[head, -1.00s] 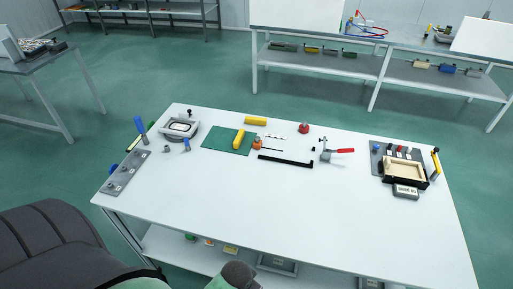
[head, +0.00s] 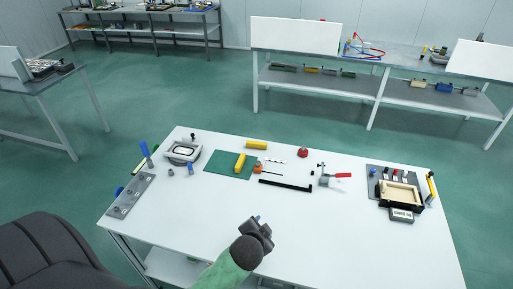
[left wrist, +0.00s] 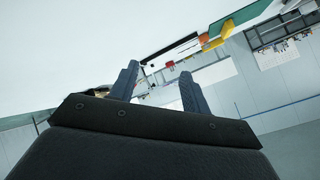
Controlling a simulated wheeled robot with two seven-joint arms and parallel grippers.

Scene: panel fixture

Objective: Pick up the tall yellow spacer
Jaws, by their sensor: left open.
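One yellow spacer (head: 240,163) is on the green mat (head: 219,165), and a second yellow spacer (head: 257,145) lies just behind the mat. I cannot tell for sure which is the tall one. My left gripper (head: 260,221) is open and empty over the front middle of the white table, well in front of both spacers and apart from them. In the left wrist view its two fingers (left wrist: 159,86) stand apart with nothing between them. The green mat (left wrist: 250,13) shows near the top right there. My right gripper is not in view.
A black bar (head: 285,186), an orange piece (head: 258,169) and a red-handled clamp (head: 325,178) lie between gripper and back. A red knob (head: 303,152) stands behind. A wooden-framed box (head: 399,195) is right, a grey plate (head: 130,196) left. The table's front is clear.

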